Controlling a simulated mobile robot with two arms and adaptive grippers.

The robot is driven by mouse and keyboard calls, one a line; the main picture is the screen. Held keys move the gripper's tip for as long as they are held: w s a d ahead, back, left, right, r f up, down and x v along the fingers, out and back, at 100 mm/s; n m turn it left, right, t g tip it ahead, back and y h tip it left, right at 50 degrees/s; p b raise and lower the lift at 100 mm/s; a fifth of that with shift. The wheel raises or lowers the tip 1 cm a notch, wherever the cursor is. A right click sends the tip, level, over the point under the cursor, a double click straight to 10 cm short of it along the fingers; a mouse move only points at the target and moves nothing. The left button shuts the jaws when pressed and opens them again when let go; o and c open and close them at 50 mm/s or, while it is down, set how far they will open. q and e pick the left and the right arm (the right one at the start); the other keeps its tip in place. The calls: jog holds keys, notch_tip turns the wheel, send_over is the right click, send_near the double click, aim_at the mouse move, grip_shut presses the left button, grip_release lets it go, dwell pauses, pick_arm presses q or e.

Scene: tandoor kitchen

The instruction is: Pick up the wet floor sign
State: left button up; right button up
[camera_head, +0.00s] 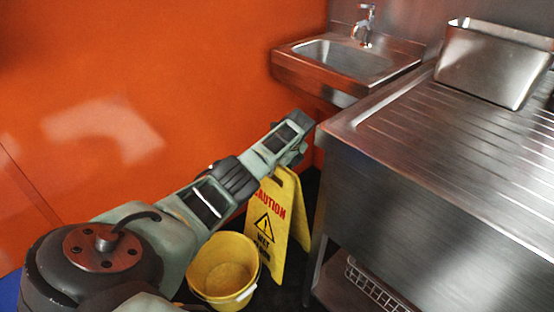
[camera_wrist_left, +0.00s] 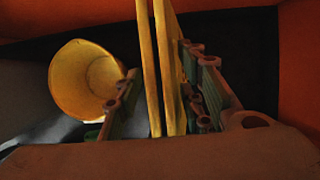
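The yellow wet floor sign (camera_head: 267,222) stands upright on the floor beside the steel counter, with "CAUTION" lettering on its front. My left gripper (camera_head: 292,158) is at its top edge in the head view, and the arm hides part of that edge. In the left wrist view, the sign's two panels (camera_wrist_left: 167,85) show edge-on between the fingers of my left gripper (camera_wrist_left: 160,65). The fingers are apart, with a clear gap on the left side; the right finger is close to the panel, and I cannot tell whether it touches. My right gripper is not in view.
A yellow bucket (camera_head: 223,268) stands on the floor left of the sign and also shows in the left wrist view (camera_wrist_left: 86,80). The steel counter (camera_head: 400,210) is close on the right. A sink (camera_head: 345,62) is behind, and an orange wall (camera_head: 150,90) is at left.

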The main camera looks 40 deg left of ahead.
pick_arm(q)
grip_shut()
dwell(0.3)
dwell(0.3)
